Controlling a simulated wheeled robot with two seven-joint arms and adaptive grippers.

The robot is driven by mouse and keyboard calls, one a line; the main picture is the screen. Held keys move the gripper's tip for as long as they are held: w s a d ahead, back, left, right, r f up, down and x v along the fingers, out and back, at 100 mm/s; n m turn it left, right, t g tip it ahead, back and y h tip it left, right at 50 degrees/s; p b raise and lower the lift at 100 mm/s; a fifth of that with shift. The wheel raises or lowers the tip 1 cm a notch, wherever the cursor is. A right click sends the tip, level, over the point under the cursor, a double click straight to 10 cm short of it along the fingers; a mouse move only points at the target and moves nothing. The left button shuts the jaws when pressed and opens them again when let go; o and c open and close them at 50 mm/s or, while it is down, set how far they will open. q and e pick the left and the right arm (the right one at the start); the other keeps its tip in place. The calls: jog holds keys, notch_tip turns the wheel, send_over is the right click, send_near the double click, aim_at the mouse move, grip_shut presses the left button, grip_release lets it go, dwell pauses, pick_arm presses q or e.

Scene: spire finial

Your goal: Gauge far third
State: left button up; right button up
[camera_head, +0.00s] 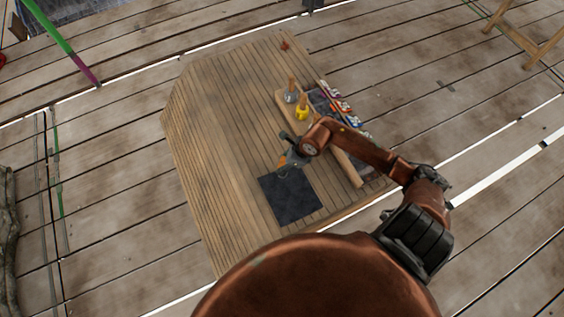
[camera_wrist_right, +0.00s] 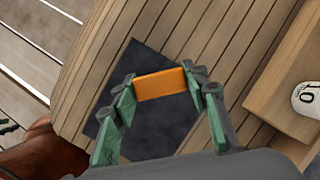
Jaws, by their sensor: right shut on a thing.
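My right gripper (camera_head: 288,161) is over the wooden table, just beyond the far edge of a dark square mat (camera_head: 290,196). In the right wrist view its green fingers (camera_wrist_right: 160,86) are shut on an orange block (camera_wrist_right: 161,84), one at each end. The block is above the mat (camera_wrist_right: 150,128), which shows behind it; whether it touches anything below is hard to tell. In the head view the block is only a small orange patch beside the fingers. My left gripper is in neither view.
A wooden board on the table (camera_head: 205,130) bears a grey item (camera_head: 291,97) and a yellow item (camera_head: 302,113). Several coloured items (camera_head: 341,104) line its right side. A small red item (camera_head: 285,45) lies at the far end. The table's left half is clear.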

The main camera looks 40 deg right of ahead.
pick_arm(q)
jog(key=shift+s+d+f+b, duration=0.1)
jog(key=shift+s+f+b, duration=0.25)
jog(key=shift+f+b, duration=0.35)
pick_arm(e)
jog(key=shift+f, duration=1.3)
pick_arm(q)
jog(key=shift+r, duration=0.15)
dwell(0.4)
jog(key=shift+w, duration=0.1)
pick_arm(e)
jog(key=shift+r+p, duration=1.1)
jog(key=shift+r, duration=0.2)
jog(key=shift+r+p, duration=0.95)
jog(key=shift+r, duration=0.35)
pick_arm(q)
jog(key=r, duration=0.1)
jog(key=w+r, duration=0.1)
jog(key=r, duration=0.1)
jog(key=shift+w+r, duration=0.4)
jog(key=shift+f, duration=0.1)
pick_arm(e)
jog(key=shift+f, duration=0.25)
